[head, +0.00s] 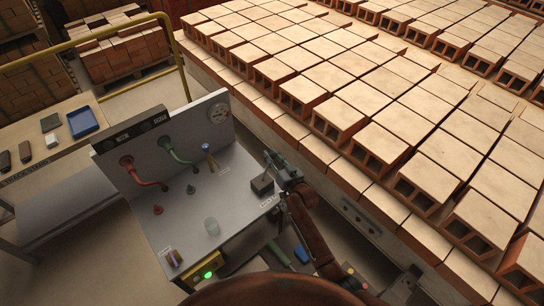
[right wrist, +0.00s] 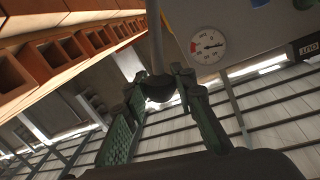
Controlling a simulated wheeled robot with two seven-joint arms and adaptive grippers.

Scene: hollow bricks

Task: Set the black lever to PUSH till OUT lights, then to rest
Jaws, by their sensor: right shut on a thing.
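My right gripper (head: 274,162) is at the right edge of the grey bench (head: 235,175), above a dark slotted block (head: 262,185). In the right wrist view my right gripper (right wrist: 160,88) is shut on the dark knob of the black lever (right wrist: 157,92); a grey rod runs from the knob to the top of the picture. The OUT sign (right wrist: 308,48) is partly cut off at the right edge there, dark with pale letters and no clear glow. In the head view the dark sign boards (head: 133,130) also show no clear glow. My left gripper is not in view.
A round gauge (head: 219,113) is on the bench's back panel. A yellow box (head: 205,270) has a green light. Rows of hollow bricks (head: 375,140) stand close on the right.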

